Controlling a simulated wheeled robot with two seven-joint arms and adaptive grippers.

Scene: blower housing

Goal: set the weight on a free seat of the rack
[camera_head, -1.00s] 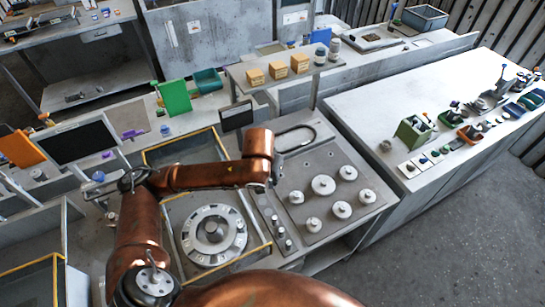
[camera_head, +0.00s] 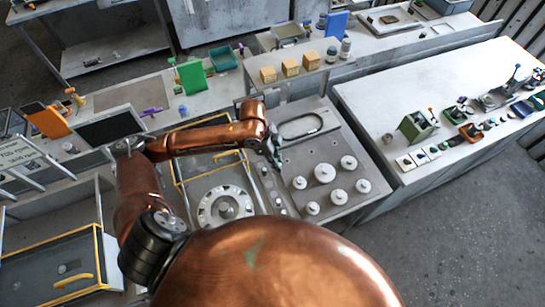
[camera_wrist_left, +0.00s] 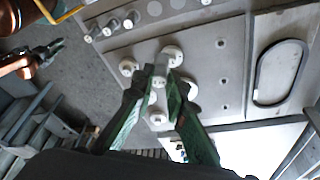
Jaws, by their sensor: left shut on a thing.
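My left gripper (camera_wrist_left: 160,88) is shut on a small pale cylindrical weight (camera_wrist_left: 160,72), held between its green fingertips. In the head view the gripper (camera_head: 277,160) points down by the upper left of the weight plate; the held weight is not clear there. A narrow rack strip (camera_head: 262,176) on the plate's left carries a row of small knobbed weights (camera_wrist_left: 110,27). Round empty-looking seats (camera_wrist_left: 154,8) continue that row in the wrist view. My right gripper (camera_wrist_left: 45,50) shows at the left of the wrist view; its jaw state is unclear.
Several larger knobbed weights (camera_head: 325,172) stand on the grey plate (camera_head: 308,158), right of the strip. A round dial scale (camera_head: 226,205) sits left of it. Wooden cubes (camera_head: 290,67) stand on a shelf behind. A white table (camera_head: 390,95) stands right.

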